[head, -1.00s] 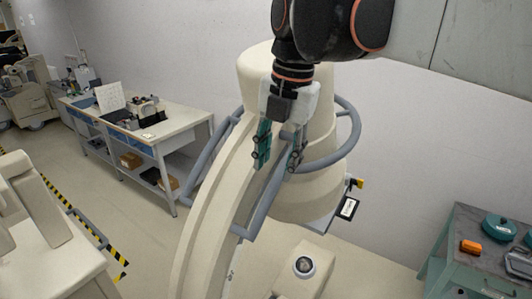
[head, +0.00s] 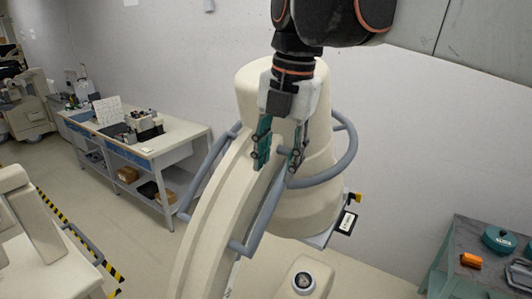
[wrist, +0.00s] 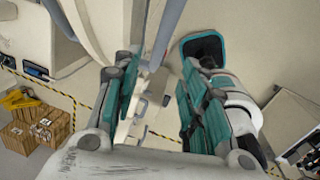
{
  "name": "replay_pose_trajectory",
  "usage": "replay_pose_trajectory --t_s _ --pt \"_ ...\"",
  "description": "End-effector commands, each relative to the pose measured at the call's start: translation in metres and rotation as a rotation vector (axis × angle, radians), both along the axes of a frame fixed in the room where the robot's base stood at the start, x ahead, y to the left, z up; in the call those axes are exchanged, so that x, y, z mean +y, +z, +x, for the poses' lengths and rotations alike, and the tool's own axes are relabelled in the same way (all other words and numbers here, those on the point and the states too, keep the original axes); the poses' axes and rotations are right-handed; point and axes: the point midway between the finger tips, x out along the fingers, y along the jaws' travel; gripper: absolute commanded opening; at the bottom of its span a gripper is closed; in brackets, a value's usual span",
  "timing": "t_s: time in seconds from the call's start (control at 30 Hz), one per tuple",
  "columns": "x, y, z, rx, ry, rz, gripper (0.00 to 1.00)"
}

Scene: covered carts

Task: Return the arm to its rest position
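My gripper (head: 279,150) hangs pointing down at the upper middle of the head view, under the dark arm links. Its two teal-padded fingers are apart, with nothing between them. In that view it overlaps the large cream curved machine (head: 207,225) with grey tube handles. The wrist view also shows my gripper (wrist: 155,110), with its fingers spread and a clear gap between them. Past the gap, part of the cream machine and the floor show. How far the gripper is from the machine I cannot tell.
A workbench (head: 172,143) with equipment stands at the left by the wall. A dark-topped table (head: 468,246) at the lower right holds an orange item (head: 471,260) and a teal round item (head: 497,238). Yellow-black tape marks the floor.

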Motion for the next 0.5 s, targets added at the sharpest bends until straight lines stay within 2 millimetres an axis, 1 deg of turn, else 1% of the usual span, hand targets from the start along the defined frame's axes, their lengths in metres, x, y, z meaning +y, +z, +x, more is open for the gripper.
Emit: replay_pose_trajectory --t_s 0.17,0.27,0.37,0.47,0.5 --pt "0.000 0.000 0.000 -0.001 -0.003 0.000 0.39" --pt "-0.004 -0.004 -0.002 -0.006 -0.055 0.006 0.39" --pt "-0.014 -0.014 -0.006 -0.019 -0.199 0.023 0.39" --pt "-0.029 -0.030 -0.013 -0.040 -0.427 0.058 0.39" --pt "-0.035 -0.038 -0.016 -0.049 -0.529 0.076 0.39"
